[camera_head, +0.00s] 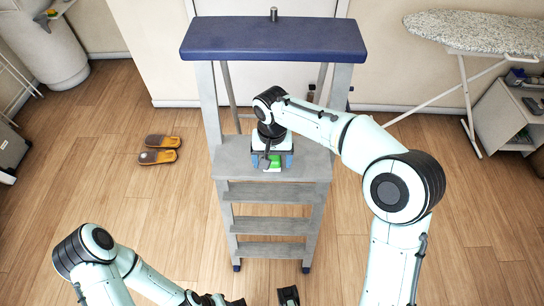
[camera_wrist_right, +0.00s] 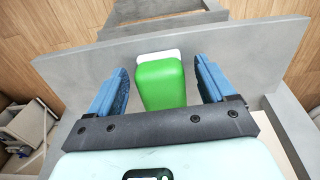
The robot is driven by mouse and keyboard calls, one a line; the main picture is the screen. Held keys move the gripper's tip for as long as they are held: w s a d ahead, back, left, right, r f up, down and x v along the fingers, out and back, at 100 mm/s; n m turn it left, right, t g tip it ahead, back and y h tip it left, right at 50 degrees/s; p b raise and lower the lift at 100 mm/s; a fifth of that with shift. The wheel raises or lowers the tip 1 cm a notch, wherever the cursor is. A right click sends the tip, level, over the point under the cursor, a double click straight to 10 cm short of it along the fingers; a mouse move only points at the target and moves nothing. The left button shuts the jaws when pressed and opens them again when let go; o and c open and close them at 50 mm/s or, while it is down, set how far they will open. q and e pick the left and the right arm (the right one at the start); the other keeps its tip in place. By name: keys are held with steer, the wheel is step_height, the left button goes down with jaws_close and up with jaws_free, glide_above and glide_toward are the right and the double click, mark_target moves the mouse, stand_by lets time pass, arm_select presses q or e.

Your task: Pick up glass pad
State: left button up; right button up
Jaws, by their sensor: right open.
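The glass pad (camera_wrist_right: 160,82) is a green block with a white edge at its far end. It lies on the grey top step (camera_wrist_right: 230,48) of the stepladder. In the head view the green pad (camera_head: 274,161) shows partly below my right gripper (camera_head: 272,163). In the right wrist view my right gripper (camera_wrist_right: 164,88) is open, with one blue finger on each side of the pad. Gaps show between the pad and both fingers. The near end of the pad is hidden behind the gripper body. My left arm is at the lower left, and its fingers cannot be made out clearly.
The stepladder's blue top (camera_head: 273,40) stands behind my right gripper, with grey side rails around the step. Orange slippers (camera_head: 160,150) lie on the floor at left. An ironing board (camera_head: 480,32) and a grey cabinet (camera_head: 505,112) stand at right.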

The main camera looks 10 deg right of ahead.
mark_target(272, 158)
steer(key=c, duration=1.1)
steer(key=shift+o, duration=0.2)
step_height(272, 158, up, 10)
steer(key=shift+r+p, duration=0.1)
steer(key=shift+p, duration=0.75)
steer(key=o, duration=0.5)
steer(key=c, duration=0.4)
